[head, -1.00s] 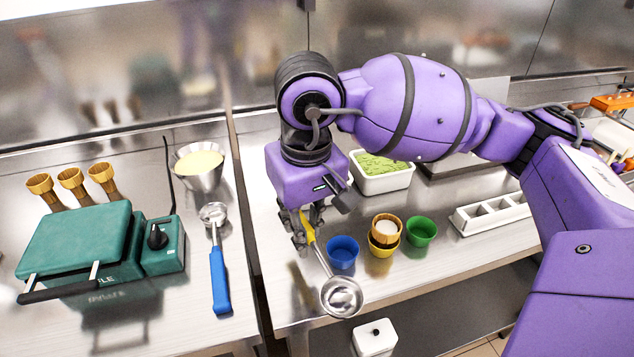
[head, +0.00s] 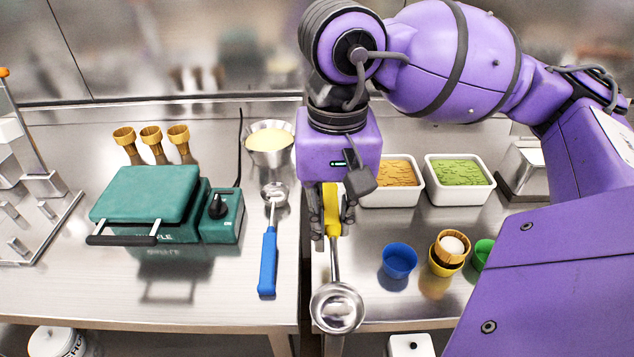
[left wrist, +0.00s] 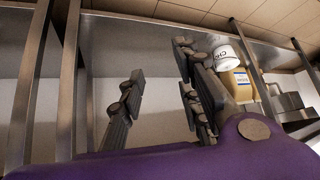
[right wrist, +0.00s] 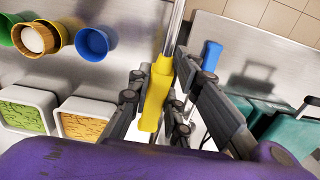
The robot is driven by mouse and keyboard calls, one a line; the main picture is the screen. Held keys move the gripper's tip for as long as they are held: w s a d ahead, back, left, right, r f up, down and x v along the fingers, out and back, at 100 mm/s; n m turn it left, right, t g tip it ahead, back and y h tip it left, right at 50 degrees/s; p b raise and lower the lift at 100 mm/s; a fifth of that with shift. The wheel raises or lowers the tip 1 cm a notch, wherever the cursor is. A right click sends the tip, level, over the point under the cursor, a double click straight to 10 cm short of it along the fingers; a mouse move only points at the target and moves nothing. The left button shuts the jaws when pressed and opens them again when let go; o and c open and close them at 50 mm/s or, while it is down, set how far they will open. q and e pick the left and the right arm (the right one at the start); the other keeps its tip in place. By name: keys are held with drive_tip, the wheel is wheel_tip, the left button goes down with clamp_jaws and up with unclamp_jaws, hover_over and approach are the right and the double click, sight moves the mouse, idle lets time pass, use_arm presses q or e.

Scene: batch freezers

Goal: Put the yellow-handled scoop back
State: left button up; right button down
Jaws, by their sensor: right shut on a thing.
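The yellow-handled scoop (head: 337,304) is in my right gripper (head: 333,232). The fingers are shut around its yellow handle, which also shows in the right wrist view (right wrist: 155,95). The handle is upper and the round steel bowl points toward the front edge of the right counter. The scoop seems to hang above the counter; the exact clearance cannot be told. My left gripper (left wrist: 160,75) shows only in the left wrist view. Its fingers are apart with nothing between them, low beside metal shelving.
A blue-handled scoop (head: 269,250) lies on the left counter beside the green waffle maker (head: 145,195). A metal bowl of batter (head: 270,150) stands behind it. Blue cup (head: 398,262), stacked cups (head: 449,254) and white topping tubs (head: 459,196) are right of my right gripper.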

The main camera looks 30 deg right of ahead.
sight(337, 201)
drive_tip(key=w+d+f, duration=0.2)
drive_tip(key=w+d, duration=0.1)
drive_tip(key=w+d+f, duration=0.1)
drive_tip(key=w, duration=0.1)
drive_tip(key=shift+d+f+p, duration=0.15)
drive_tip(key=shift+d+p, duration=0.1)
drive_tip(key=shift+p, duration=0.05)
drive_tip(key=f, duration=0.1)
drive_tip(key=w+d+f, duration=0.1)
drive_tip(key=w+f, duration=0.1)
drive_tip(key=shift+w+d+f, duration=0.1)
drive_tip(key=shift+d+f, duration=0.3)
drive_tip(key=shift+w+d+f, duration=0.2)
drive_tip(key=shift+w+f, duration=0.05)
drive_tip(key=shift+f, duration=0.1)
drive_tip(key=shift+w+d+f, duration=0.15)
drive_tip(key=shift+f, duration=0.8)
drive_tip(key=shift+w+d+f, duration=0.1)
drive_tip(key=shift+f, duration=0.85)
drive_tip(key=shift+f, duration=0.2)
drive_tip(key=c, duration=1.6)
unclamp_jaws()
drive_tip(key=shift+r, duration=0.1)
